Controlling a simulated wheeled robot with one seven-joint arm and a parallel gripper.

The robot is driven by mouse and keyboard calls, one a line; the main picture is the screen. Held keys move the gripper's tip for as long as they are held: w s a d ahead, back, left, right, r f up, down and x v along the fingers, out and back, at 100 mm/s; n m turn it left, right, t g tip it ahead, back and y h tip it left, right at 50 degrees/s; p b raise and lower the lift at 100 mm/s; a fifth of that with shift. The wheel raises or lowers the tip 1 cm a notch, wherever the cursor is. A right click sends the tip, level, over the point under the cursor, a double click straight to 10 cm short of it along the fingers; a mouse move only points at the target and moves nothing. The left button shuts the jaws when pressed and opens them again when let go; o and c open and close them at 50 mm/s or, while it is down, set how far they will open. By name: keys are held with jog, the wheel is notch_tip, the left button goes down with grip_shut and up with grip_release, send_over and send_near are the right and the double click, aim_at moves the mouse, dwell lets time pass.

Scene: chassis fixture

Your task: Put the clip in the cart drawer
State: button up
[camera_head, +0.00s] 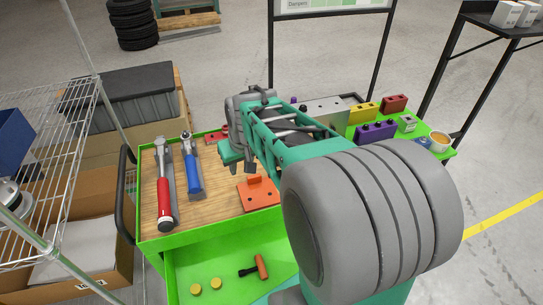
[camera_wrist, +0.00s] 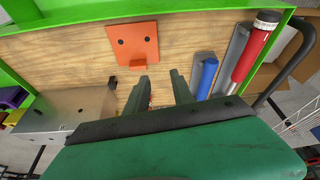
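The green cart drawer (camera_head: 218,252) is pulled out below the front edge of the top. My gripper (camera_head: 237,167) points down over the wooden top, just behind the orange plate. My arm hides part of the cart and the drawer's right side.
Yellow round pieces (camera_head: 205,287) and an orange-and-black tool (camera_head: 260,267) lie in the drawer. A red-handled tool (camera_head: 165,195) and a blue-handled one (camera_head: 192,170) lie on the left. A grey metal box (camera_head: 325,109) and colored blocks (camera_head: 375,131) stand at the right.

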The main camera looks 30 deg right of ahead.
jog(key=w+d+f+m, duration=0.1)
jog(key=w+d+f, duration=0.35)
jog(key=d, duration=0.45)
jog(key=w+d+f+m, duration=0.1)
jog(key=w+d+f, duration=0.2)
jog(key=d+f, duration=0.45)
jog(key=shift+h, duration=0.4)
jog(key=w+f, duration=0.1)
jog(key=w+d+f+p, duration=0.1)
jog(key=f, duration=0.1)
jog(key=w+d+f+p, duration=0.1)
jog(key=shift+w+d+f, duration=0.2)
jog(key=shift+d+f, duration=0.05)
jog(key=shift+f, duration=0.15)
grip_shut()
